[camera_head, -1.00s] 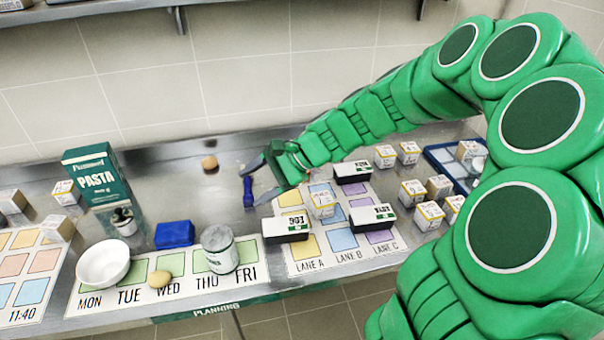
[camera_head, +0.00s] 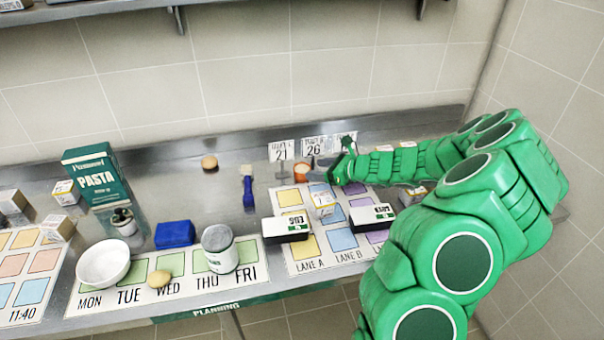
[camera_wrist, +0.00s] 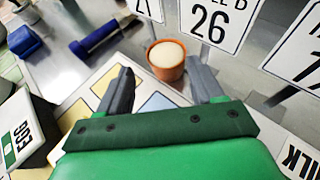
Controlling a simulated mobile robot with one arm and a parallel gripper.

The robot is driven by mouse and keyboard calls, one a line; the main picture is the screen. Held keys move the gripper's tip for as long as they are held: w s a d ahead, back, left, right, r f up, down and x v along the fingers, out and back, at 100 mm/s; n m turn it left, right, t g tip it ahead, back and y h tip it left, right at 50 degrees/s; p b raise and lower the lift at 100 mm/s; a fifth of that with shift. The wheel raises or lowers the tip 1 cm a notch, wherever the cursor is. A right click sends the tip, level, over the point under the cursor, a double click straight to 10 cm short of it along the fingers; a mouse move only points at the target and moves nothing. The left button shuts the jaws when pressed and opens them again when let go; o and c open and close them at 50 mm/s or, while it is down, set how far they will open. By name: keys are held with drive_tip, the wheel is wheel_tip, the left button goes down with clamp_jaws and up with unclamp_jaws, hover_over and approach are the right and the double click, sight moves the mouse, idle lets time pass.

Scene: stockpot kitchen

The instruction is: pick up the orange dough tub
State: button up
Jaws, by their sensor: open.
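The orange dough tub (camera_head: 301,172) stands upright on the steel counter, in front of the number cards. In the wrist view the tub (camera_wrist: 168,68) shows its orange wall and a pale, rounded top. My gripper (camera_head: 319,170) is low over the counter, just right of the tub in the head view. In the wrist view my gripper (camera_wrist: 160,78) is open and empty. The tub lies ahead, between the lines of its two fingers and slightly beyond the tips. I cannot tell the exact gap.
Number cards "21" (camera_head: 282,152) and "26" (camera_head: 314,146) stand close behind the tub. A blue-handled tool (camera_head: 248,190) lies to its left. The lane mat (camera_head: 304,264) in front holds a black-and-white EGG box (camera_head: 285,228) and a MILK box (camera_head: 372,216).

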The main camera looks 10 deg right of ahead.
sight(301, 169)
drive_tip(key=shift+w+d+f, duration=0.15)
drive_tip(key=shift+d+f, duration=0.1)
drive_tip(key=shift+f, duration=0.1)
drive_tip(key=shift+x, duration=3.8)
drive_tip(key=shift+d, duration=0.1)
drive_tip(key=c, duration=0.7)
drive_tip(key=shift+r, duration=0.1)
drive_tip(key=shift+s+d+r, duration=0.1)
drive_tip(key=shift+s+r, duration=0.25)
drive_tip(key=shift+s, duration=0.05)
drive_tip(key=s+r, duration=0.2)
drive_tip(key=s, duration=0.2)
drive_tip(key=s+r, duration=0.2)
drive_tip(key=s, duration=0.2)
drive_tip(key=s+r, duration=0.3)
drive_tip(key=s, duration=0.2)
